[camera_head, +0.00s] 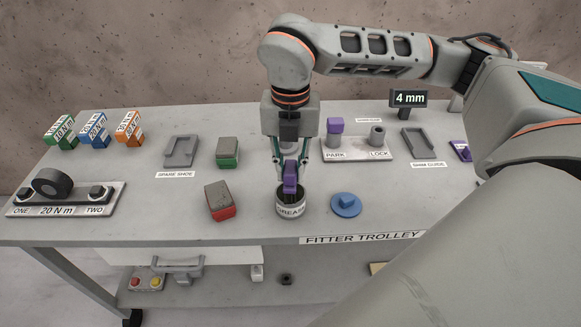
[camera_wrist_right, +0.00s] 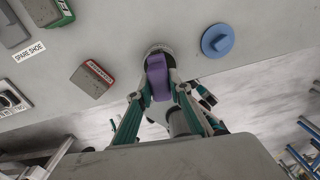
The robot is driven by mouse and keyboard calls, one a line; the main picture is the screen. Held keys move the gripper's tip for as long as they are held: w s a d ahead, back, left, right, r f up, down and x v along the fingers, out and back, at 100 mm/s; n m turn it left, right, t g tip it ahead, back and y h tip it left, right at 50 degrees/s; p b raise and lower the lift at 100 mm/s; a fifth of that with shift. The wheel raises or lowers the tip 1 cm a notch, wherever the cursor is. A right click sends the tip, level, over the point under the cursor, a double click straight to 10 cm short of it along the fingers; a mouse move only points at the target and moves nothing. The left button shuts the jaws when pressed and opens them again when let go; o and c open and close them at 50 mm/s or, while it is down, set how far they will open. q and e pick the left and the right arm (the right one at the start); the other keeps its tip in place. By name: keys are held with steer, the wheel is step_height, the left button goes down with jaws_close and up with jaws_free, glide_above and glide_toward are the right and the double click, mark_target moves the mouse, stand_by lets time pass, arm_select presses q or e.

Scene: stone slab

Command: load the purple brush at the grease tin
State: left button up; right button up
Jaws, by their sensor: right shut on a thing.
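The purple brush (camera_head: 290,177) is held upright in my right gripper (camera_head: 290,160), which is shut on its upper part. The brush's lower end is at the mouth of the grease tin (camera_head: 291,205), a small round tin labelled GREASE near the trolley's front edge. The tin's rim hides the lower end, so I cannot tell how deep it reaches. In the right wrist view the purple brush (camera_wrist_right: 157,78) sits between the fingers, and the tin (camera_wrist_right: 158,49) shows partly behind it. My left gripper is not in view.
A red block (camera_head: 220,200) stands left of the tin and a blue round lid (camera_head: 346,204) lies to its right. Behind are a green block (camera_head: 227,152) and the PARK/LOCK plate (camera_head: 352,146) with a purple-topped piece. The trolley top's front edge (camera_head: 250,246) is close.

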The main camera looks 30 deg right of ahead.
steer(key=shift+s, duration=0.1)
steer(key=shift+r+p, duration=0.5)
steer(key=shift+r, duration=0.25)
steer(key=shift+r+p, duration=1.55)
steer(key=shift+r, duration=1.2)
steer(key=shift+f, duration=0.1)
